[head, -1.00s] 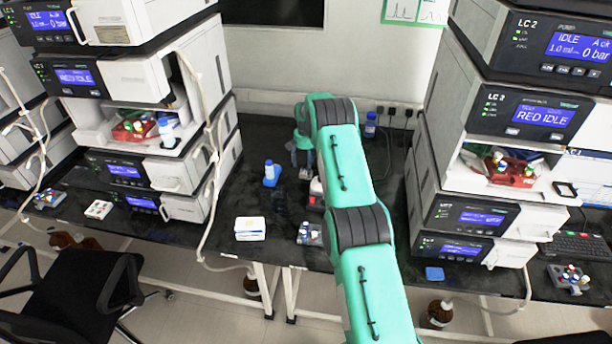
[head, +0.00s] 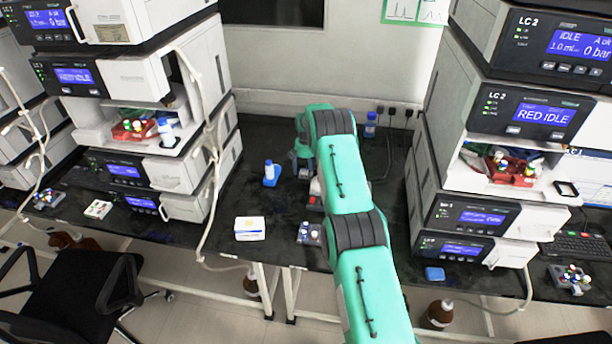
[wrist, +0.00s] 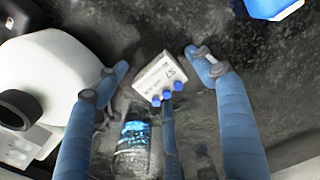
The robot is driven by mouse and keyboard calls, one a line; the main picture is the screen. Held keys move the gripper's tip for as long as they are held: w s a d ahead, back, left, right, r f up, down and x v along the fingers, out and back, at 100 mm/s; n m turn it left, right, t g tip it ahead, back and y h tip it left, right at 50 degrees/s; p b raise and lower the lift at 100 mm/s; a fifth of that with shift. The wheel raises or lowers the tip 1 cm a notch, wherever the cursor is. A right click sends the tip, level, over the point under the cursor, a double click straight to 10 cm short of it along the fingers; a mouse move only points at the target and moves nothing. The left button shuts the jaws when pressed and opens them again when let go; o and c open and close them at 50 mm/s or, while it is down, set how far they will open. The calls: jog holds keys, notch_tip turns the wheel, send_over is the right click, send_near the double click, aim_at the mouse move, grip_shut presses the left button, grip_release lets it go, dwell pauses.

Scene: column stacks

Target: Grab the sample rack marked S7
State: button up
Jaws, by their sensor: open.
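A small pale rack (wrist: 160,76) lies among my fingers in the wrist view. Its label faces up and appears to read S7, and blue caps show along its lower edge. My gripper (wrist: 157,68) is open, with fingers to the left, right and below the rack; I cannot tell whether any finger touches it. In the head view my gripper (head: 301,156) is low over the back of the bench, partly hidden by my green arm.
A white rounded vessel with a dark cap (wrist: 50,82) is close by my left finger. A clear bottle with blue (wrist: 132,138) is below. Another vial rack (head: 309,233) and a white box (head: 250,229) stand nearer the bench front. Instrument stacks flank the bench.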

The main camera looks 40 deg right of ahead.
aim_at(306, 172)
dwell(0.4)
jog(key=c, duration=1.5)
jog(key=shift+o, duration=0.2)
jog(key=shift+r, duration=0.1)
notch_tip(306, 172, up, 10)
jog(key=shift+p, duration=0.45)
